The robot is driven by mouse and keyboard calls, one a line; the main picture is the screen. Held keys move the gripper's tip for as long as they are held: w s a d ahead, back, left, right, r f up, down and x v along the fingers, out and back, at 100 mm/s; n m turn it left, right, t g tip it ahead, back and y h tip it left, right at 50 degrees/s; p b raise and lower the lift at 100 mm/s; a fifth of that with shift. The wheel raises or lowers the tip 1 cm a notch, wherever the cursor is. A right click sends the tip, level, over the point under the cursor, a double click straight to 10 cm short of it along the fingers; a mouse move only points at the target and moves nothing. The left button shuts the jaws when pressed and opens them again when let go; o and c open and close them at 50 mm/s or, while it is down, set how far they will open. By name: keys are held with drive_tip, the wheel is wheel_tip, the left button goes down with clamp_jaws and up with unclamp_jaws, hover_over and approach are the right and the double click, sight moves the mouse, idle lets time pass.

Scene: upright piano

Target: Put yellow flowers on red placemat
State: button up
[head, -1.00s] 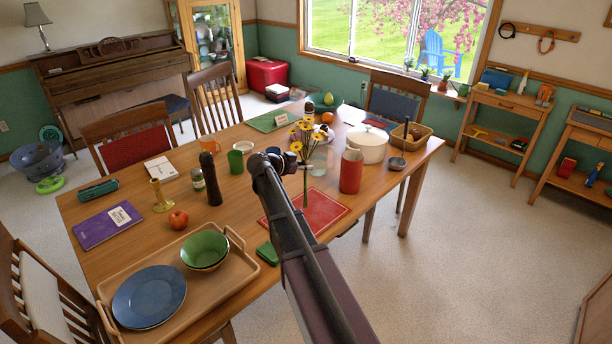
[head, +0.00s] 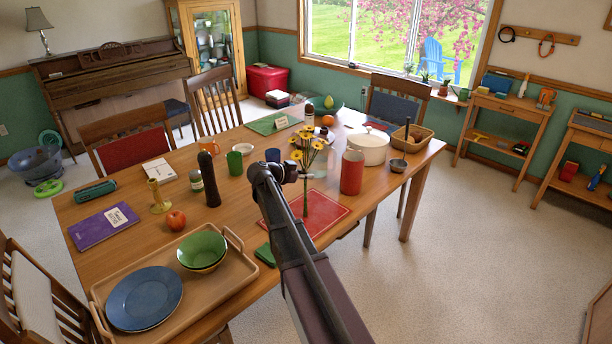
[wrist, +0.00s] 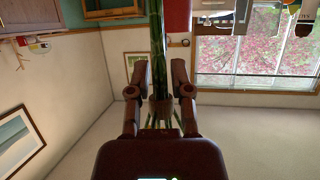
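The yellow flowers (head: 306,147) are a bunch on long green stems, upright, with their heads above my gripper (head: 305,174). The stems also show in the wrist view (wrist: 157,50), running between the two fingers of my gripper (wrist: 160,95). My gripper is shut on the stems. The red placemat (head: 328,212) lies flat near the table's front edge, and the stem ends show over its left part. I cannot tell whether they touch it. My arm hides part of the placemat's left and front side.
A red canister (head: 352,173) stands just behind the placemat's right side, beside a white pot (head: 368,149). A clear glass (head: 318,163) stands behind the flowers. A tray (head: 225,284) with a bowl and plate lies at the front left. The placemat's right part is bare.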

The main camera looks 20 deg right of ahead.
drive_tip(key=shift+o, duration=1.4)
drive_tip(key=shift+r, duration=0.15)
drive_tip(key=p+v, duration=0.4)
drive_tip(key=v, duration=0.8)
drive_tip(key=shift+p, duration=0.4)
drive_tip(key=shift+s, duration=0.1)
